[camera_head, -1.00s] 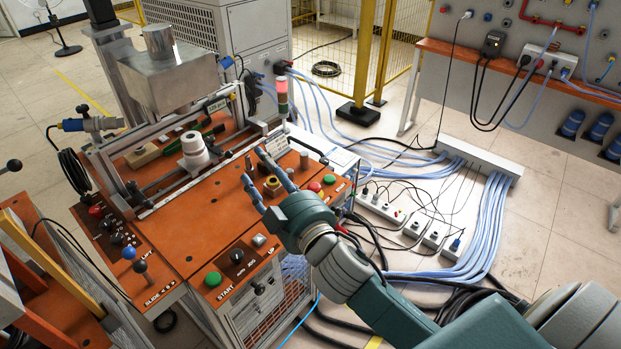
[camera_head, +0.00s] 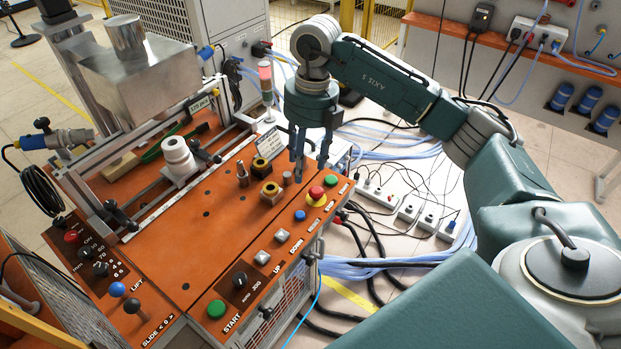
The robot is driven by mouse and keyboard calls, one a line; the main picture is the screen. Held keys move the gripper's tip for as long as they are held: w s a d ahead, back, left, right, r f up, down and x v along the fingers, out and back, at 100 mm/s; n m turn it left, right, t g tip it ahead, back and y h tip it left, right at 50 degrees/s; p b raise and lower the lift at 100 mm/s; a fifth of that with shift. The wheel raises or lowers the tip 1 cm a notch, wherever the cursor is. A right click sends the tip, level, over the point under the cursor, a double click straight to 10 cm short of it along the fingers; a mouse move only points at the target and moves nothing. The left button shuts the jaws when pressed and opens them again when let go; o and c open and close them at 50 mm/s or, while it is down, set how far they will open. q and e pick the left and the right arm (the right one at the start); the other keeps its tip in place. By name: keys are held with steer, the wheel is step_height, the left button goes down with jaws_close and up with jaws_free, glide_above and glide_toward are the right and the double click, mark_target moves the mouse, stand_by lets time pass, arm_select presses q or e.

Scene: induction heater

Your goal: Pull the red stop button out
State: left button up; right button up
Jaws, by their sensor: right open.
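The red stop button (camera_head: 317,192) sits on a yellow base on the orange control panel, between a blue button (camera_head: 300,215) and a green button (camera_head: 331,180). My right gripper (camera_head: 309,180) comes down from above with its fingers pointing downward, just behind the red button in the head view. Its fingers are apart and nothing is between them. I cannot tell from this one view how far the fingertips are above the panel. The red button is in full view. My left gripper is not in view.
The orange panel (camera_head: 225,225) also bears brass fittings (camera_head: 270,190), square grey buttons, a START button (camera_head: 217,309) and levers. A signal lamp (camera_head: 266,80) stands behind the gripper. White power strips (camera_head: 410,207) and cables lie on the floor to the right.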

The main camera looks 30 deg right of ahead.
mark_target(316, 190)
steer(key=shift+m+h, duration=0.4)
steer(key=shift+h, duration=0.1)
steer(key=d+f+p, duration=0.1)
steer(key=f, duration=0.2)
steer(key=d+f+p, duration=0.1)
steer(key=f, duration=0.2)
steer(key=d+f, duration=0.1)
steer(key=f, duration=0.1)
steer(key=shift+s+f+p, duration=0.3)
steer(key=shift+f+p, duration=0.1)
steer(key=shift+f, duration=0.5)
